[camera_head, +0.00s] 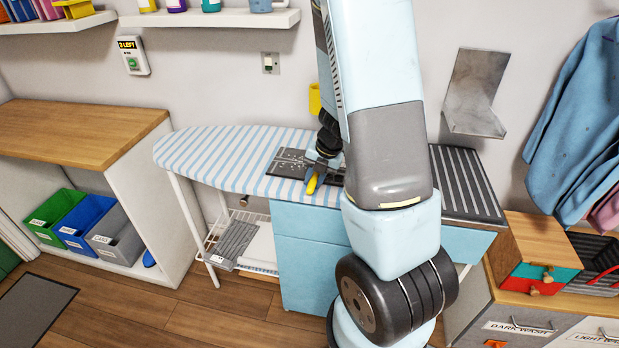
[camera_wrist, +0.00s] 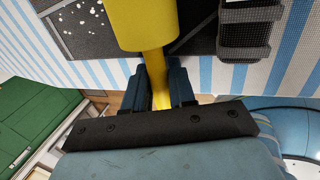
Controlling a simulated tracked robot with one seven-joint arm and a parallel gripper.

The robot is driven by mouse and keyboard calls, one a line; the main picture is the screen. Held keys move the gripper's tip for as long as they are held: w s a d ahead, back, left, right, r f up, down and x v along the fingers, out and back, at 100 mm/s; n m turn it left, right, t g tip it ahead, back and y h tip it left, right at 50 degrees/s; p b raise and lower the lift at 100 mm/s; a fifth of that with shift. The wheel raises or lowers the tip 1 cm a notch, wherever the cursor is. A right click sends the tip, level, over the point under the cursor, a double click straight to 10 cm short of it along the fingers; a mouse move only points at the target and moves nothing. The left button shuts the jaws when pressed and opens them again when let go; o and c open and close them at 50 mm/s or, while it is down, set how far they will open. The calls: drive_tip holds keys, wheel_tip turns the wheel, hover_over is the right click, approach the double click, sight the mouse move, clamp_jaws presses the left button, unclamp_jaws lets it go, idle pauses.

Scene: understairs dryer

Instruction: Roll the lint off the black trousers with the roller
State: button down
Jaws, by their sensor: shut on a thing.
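The black trousers (camera_head: 289,160) lie on the blue-and-white striped ironing board (camera_head: 215,150). White lint specks show on them, and in the wrist view some specks sit on the dark cloth (camera_wrist: 85,25) at the upper left. My gripper (camera_head: 318,174) is over the trousers, partly hidden by my arm in the head view. It is shut on the narrow yellow handle of the roller (camera_wrist: 148,22), whose wider yellow part extends beyond the fingers. I cannot tell whether the roller touches the cloth. My arm hides the trousers' right part in the head view.
A ribbed dark panel (camera_head: 465,183) lies right of the board. A metal wall holder (camera_head: 476,92) and hanging blue clothes (camera_head: 580,120) are further right. A wooden-topped unit with colored bins (camera_head: 88,222) stands left. A dark ribbed object (camera_wrist: 252,35) shows beside the roller. Floor at front left is mostly clear.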

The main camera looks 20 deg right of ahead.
sight(263, 179)
drive_tip(key=shift+s+d, duration=0.45)
drive_tip(key=shift+s, duration=0.05)
drive_tip(key=shift+w+a+r, duration=0.1)
drive_tip(key=shift+w+a, duration=1.15)
drive_tip(key=shift+a, duration=0.2)
drive_tip(key=shift+w+a, duration=1.05)
drive_tip(key=shift+a, duration=0.35)
drive_tip(key=shift+w+a, duration=1.05)
drive_tip(key=shift+a, duration=0.3)
drive_tip(key=shift+w+a, duration=0.75)
drive_tip(key=shift+a, duration=0.35)
drive_tip(key=shift+w+a, duration=0.7)
drive_tip(key=shift+a, duration=0.35)
drive_tip(key=shift+w, duration=0.15)
wheel_tip(263, 179, up, 6)
drive_tip(key=shift+d+r, duration=0.2)
drive_tip(key=shift+r, duration=0.05)
drive_tip(key=shift+f, duration=0.1)
